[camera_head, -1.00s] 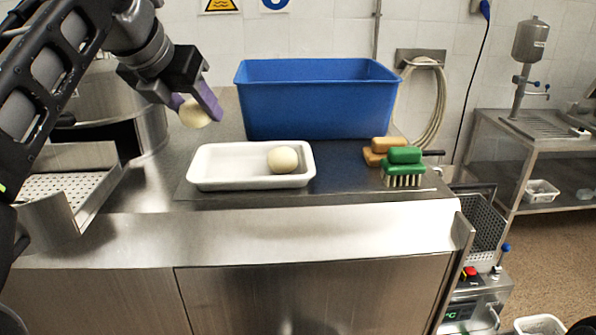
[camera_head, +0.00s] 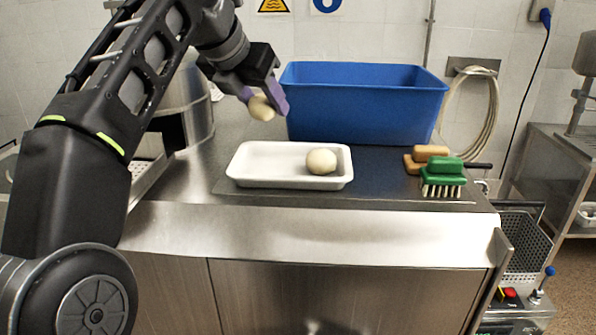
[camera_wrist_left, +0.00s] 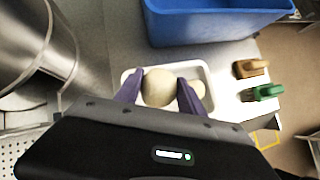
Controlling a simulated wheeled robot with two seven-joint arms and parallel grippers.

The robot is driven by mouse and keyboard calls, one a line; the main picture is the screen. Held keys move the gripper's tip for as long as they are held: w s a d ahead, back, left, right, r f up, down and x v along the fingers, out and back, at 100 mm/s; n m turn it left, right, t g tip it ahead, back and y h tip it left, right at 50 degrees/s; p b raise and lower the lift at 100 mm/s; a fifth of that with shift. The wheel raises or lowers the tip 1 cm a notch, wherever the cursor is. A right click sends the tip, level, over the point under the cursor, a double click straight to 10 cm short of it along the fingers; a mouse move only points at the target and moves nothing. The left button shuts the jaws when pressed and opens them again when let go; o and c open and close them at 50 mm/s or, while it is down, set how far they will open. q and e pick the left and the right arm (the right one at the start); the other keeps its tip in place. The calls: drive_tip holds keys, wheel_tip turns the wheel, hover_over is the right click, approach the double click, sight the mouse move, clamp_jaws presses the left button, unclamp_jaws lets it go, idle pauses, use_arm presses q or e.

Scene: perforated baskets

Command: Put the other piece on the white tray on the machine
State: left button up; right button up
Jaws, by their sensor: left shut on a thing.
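A white tray (camera_head: 250,180) lies on the dark board on the steel machine top. One round cream piece (camera_head: 321,162) sits in the right part of the tray; it also shows in the left wrist view (camera_wrist_left: 198,89). My left gripper (camera_head: 264,102), with purple fingers, is shut on a second cream piece (camera_head: 261,108). It holds this piece above and behind the tray, apart from it. In the left wrist view the held piece (camera_wrist_left: 159,87) is between the two fingers and hides part of the tray (camera_wrist_left: 208,76). My right gripper is not in view.
A blue bin (camera_head: 365,105) stands behind the tray, close to the right of my left gripper. A green brush (camera_head: 443,178) and a tan brush (camera_head: 427,155) lie right of the tray. A steel vessel (camera_wrist_left: 32,45) stands to the left. The tray's left part is free.

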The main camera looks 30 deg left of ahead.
sight(274, 164)
use_arm(q)
drive_tip(key=shift+a, duration=0.15)
drive_tip(key=shift+s+f, duration=0.1)
drive_tip(key=shift+f, duration=0.05)
idle(0.5)
drive_tip(key=shift+d+f, duration=0.2)
drive_tip(key=shift+f, duration=0.5)
drive_tip(key=f+b, duration=0.1)
drive_tip(key=f, duration=0.2)
drive_tip(key=shift+a+f, duration=0.2)
drive_tip(key=shift+f, duration=0.45)
drive_tip(key=shift+f, duration=2.05)
